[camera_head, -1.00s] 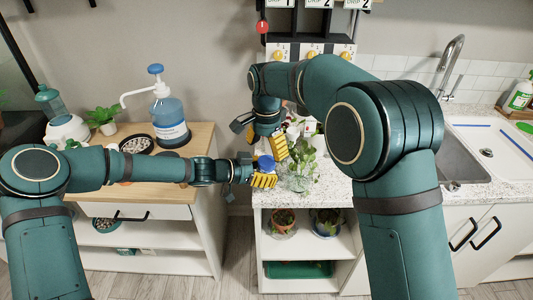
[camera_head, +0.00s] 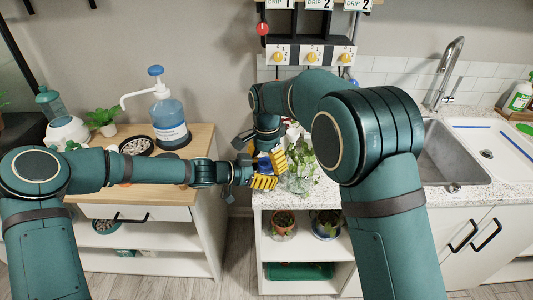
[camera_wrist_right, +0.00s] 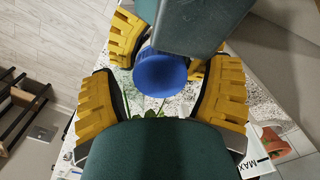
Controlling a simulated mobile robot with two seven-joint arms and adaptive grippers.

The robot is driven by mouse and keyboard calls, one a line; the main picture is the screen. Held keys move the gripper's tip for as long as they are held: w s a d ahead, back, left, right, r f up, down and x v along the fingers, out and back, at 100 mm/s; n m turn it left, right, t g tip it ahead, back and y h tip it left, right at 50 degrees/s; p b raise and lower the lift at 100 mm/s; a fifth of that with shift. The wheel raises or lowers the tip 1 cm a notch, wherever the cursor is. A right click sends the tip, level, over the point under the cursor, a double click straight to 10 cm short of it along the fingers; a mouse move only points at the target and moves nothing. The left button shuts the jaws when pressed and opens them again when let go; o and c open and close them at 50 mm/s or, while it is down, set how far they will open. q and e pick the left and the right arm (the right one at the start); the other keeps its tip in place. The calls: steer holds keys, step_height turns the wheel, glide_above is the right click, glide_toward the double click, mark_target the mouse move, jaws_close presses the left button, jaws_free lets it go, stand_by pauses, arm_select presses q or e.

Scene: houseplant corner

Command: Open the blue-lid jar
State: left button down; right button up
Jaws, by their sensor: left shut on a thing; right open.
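The jar's blue lid (camera_wrist_right: 160,72) fills the middle of the right wrist view; in the head view it is mostly hidden among the yellow fingers. My left gripper (camera_head: 264,181) is shut on the jar body, which is largely hidden, above the gap by the counter's left edge. Its fingers also show behind the lid in the right wrist view. My right gripper (camera_head: 275,160) is just above the left one, pointing down at the lid. In the right wrist view its fingers (camera_wrist_right: 160,96) are open on either side of the lid, with gaps visible.
A leafy plant in a clear glass (camera_head: 299,178) stands on the speckled counter (camera_head: 345,196), close right of the grippers. A blue pump bottle (camera_head: 170,122) stands on the wooden cabinet at left. A sink (camera_head: 450,160) is at right.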

steer(key=shift+f, duration=0.15)
steer(key=c, duration=1.3)
steer(key=o, duration=1.3)
steer(key=shift+c, duration=0.2)
steer(key=shift+r, duration=2.3)
arm_select(q)
steer(key=shift+c, duration=0.4)
jaws_free()
